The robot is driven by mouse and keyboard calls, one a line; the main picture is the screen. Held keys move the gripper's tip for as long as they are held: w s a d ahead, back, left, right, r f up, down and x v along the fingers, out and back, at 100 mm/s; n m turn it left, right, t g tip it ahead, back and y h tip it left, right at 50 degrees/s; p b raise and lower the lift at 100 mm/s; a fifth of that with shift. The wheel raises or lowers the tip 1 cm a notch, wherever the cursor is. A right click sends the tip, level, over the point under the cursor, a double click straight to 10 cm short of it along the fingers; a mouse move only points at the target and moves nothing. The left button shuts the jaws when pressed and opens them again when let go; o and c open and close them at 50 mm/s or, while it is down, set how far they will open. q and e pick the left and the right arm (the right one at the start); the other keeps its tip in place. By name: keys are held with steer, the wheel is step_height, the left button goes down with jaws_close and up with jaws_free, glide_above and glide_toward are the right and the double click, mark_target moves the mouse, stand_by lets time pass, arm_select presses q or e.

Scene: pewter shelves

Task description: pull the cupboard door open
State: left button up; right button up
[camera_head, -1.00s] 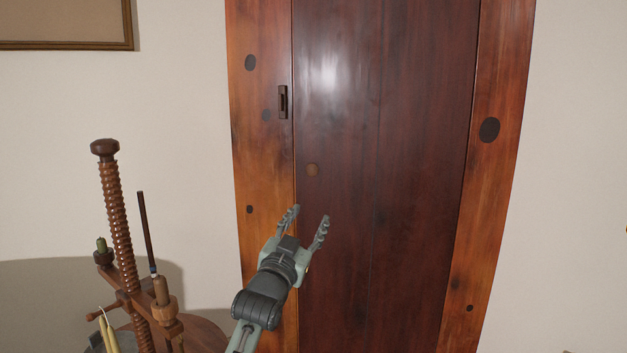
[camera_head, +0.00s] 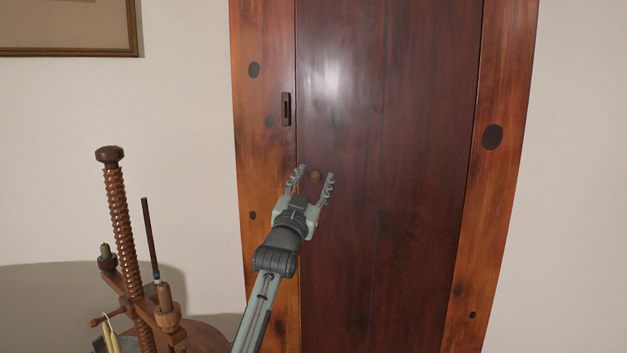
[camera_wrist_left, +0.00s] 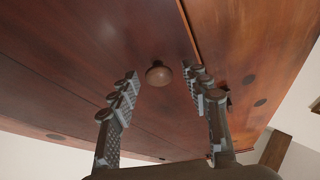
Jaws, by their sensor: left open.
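The cupboard door (camera_head: 400,130) is a tall dark red-brown panel set in a lighter orange-brown frame, and it looks shut. A small round wooden knob (camera_head: 316,176) sits near the door's left edge. My left gripper (camera_head: 312,180) is open, with its fingers spread to either side of the knob in the head view. In the left wrist view the knob (camera_wrist_left: 159,74) shows beyond and between the fingertips, and I see no contact. The gap left between fingertips and knob is hard to judge. My right gripper is not in view.
A dark latch plate (camera_head: 286,109) is on the frame's left post, above the knob. A wooden screw-post stand (camera_head: 119,220) with candles is at the lower left, near my left arm. A framed picture (camera_head: 70,50) hangs at the upper left.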

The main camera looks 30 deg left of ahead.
arm_select(q)
steer(key=shift+c, duration=0.2)
steer(key=c, duration=0.5)
jaws_close()
steer(key=shift+s, duration=0.15)
